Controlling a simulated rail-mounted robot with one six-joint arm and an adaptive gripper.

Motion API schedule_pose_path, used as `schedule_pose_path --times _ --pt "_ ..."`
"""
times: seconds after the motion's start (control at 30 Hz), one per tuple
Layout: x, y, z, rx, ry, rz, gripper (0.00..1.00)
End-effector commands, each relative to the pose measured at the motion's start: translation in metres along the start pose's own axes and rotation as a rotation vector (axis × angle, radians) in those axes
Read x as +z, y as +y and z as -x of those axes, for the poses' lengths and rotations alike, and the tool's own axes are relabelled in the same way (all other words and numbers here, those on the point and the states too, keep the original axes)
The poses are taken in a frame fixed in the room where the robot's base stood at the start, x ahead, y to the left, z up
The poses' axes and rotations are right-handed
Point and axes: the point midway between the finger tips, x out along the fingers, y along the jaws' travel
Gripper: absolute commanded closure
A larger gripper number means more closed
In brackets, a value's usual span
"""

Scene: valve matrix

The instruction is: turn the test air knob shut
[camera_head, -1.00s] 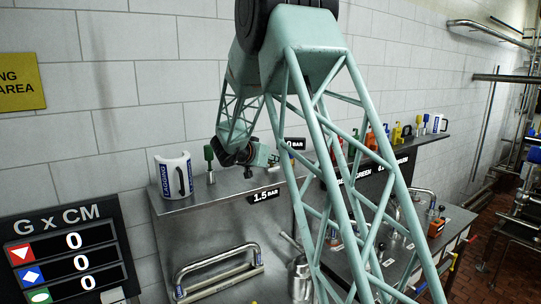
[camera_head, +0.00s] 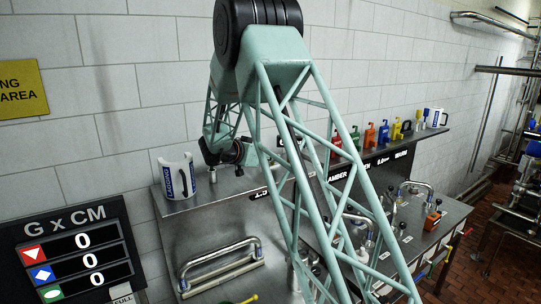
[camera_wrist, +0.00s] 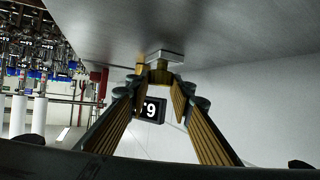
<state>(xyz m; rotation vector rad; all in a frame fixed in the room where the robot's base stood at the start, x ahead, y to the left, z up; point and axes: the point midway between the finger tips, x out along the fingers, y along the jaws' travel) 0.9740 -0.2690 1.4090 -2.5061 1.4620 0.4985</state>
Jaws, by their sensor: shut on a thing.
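In the wrist view my gripper (camera_wrist: 160,78) has its two long fingers converging at the tips on a small pale knob (camera_wrist: 165,56) at the grey metal face. I take this for the test air knob; no lettering on it is readable, and its turn position cannot be told. The fingertips hide part of it. In the head view my wrist is at the left ledge of the metal panel, above the partly covered 1.5 BAR label (camera_head: 259,194). The fingertips and the knob cannot be made out clearly there.
A white mug-like holder (camera_head: 176,181) stands on the ledge left of my wrist. A bent metal handle (camera_head: 220,268) juts out below. Several coloured lockout pieces (camera_head: 384,134) line the right shelf. A black score board (camera_head: 78,250) stands at lower left.

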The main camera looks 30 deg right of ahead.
Motion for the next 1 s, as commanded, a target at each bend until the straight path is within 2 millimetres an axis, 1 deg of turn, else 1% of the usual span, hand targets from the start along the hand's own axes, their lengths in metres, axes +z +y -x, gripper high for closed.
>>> schedule_pose_path --times 0.03,0.57,0.6,0.73,0.77,1.0 --pt "-0.006 -0.0018 0.0017 0.001 0.006 -0.004 0.9" --pt "-0.0031 -0.0012 0.0014 0.011 0.004 -0.006 0.9" --pt "-0.003 -0.0011 0.0014 0.011 0.004 -0.006 0.79" --pt "-0.0021 -0.0009 0.0013 0.011 0.003 -0.006 0.67" --pt "-0.0018 -0.0008 0.0012 0.011 0.003 -0.006 0.65" --pt "-0.0004 -0.0003 0.0007 0.012 0.001 -0.005 0.65"
